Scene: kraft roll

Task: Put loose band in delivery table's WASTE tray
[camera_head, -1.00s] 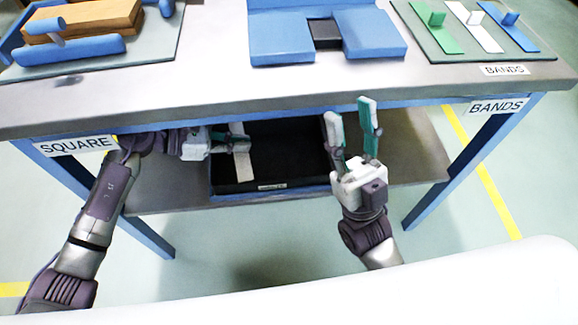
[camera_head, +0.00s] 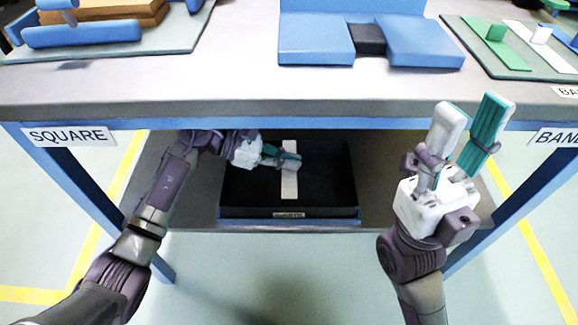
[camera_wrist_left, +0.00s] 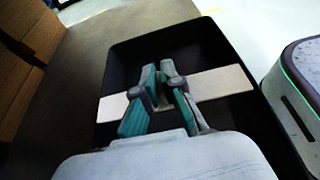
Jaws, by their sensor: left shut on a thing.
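The loose band is a flat white strip (camera_head: 289,182) over the black WASTE tray (camera_head: 340,175) on the table's lower shelf. My left gripper (camera_head: 296,160) reaches in under the tabletop and is shut on the band. In the left wrist view the band (camera_wrist_left: 225,82) sticks out on both sides of the left fingers (camera_wrist_left: 165,75), within the outline of the tray (camera_wrist_left: 205,40). I cannot tell whether the band touches the tray floor. My right gripper (camera_head: 468,125) is open and empty in front of the table's right side.
The tabletop (camera_head: 230,90) overhangs the shelf (camera_head: 195,200). On top are a blue fixture (camera_head: 315,45), a board with green and white bands (camera_head: 500,45) at right, and a brown block (camera_head: 120,14) at left. Table legs (camera_head: 85,185) flank the shelf.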

